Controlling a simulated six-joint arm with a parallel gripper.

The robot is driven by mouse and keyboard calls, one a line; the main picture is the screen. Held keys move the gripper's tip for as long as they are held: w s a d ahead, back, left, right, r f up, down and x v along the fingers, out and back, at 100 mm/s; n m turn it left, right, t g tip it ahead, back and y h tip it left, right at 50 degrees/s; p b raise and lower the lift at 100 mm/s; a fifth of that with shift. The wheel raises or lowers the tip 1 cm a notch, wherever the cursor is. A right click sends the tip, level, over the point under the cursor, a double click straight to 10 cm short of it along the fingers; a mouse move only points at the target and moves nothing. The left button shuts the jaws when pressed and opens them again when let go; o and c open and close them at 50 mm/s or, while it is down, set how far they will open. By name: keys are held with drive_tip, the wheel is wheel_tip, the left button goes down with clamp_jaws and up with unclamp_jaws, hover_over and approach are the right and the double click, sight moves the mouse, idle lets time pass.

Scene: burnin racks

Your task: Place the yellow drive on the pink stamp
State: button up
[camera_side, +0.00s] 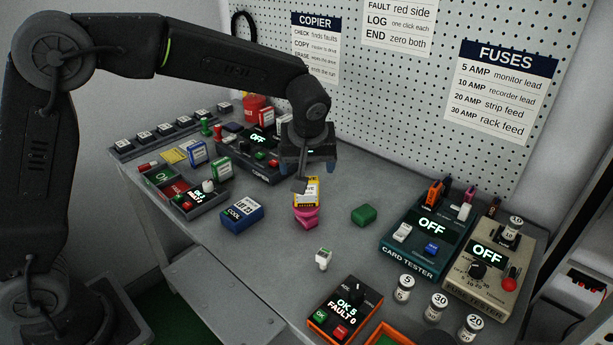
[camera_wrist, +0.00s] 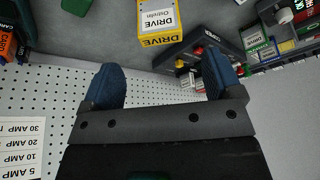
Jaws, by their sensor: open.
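The yellow drive (camera_side: 307,193), with a white label, stands upright on top of the pink stamp (camera_side: 306,217) in the middle of the bench. It appears to rest on the stamp's round top. In the wrist view the drive (camera_wrist: 160,38) shows beyond the fingertips, between their lines, with clear space in front of it. My gripper (camera_side: 302,178) is just above and behind the drive in the side view, fingers apart. In the wrist view the blue fingertips of my gripper (camera_wrist: 162,72) are wide open with nothing between them. The stamp is not visible in the wrist view.
A blue box marked COOL (camera_side: 242,216) lies left of the stamp, and a green block (camera_side: 364,215) lies to its right. The copier (camera_side: 250,160) stands behind left, the card tester (camera_side: 425,240) at right. A small white-and-green piece (camera_side: 324,259) stands in front.

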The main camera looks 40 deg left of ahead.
drive_tip(key=s+a+r+m+t+h, duration=0.1)
drive_tip(key=s+a+r+m, duration=0.1)
drive_tip(key=s+r, duration=0.45)
drive_tip(key=s+a+r+m+h, duration=0.1)
drive_tip(key=s+a+r+m, duration=0.15)
drive_tip(key=s, duration=0.65)
drive_tip(key=s+f+m, duration=0.1)
drive_tip(key=s+m, duration=0.1)
drive_tip(key=s, duration=0.3)
drive_tip(key=s+f+m+t+h, duration=0.1)
drive_tip(key=s+m, duration=0.1)
drive_tip(key=s, duration=0.4)
drive_tip(key=shift+s+f, duration=0.15)
drive_tip(key=shift+f, duration=0.1)
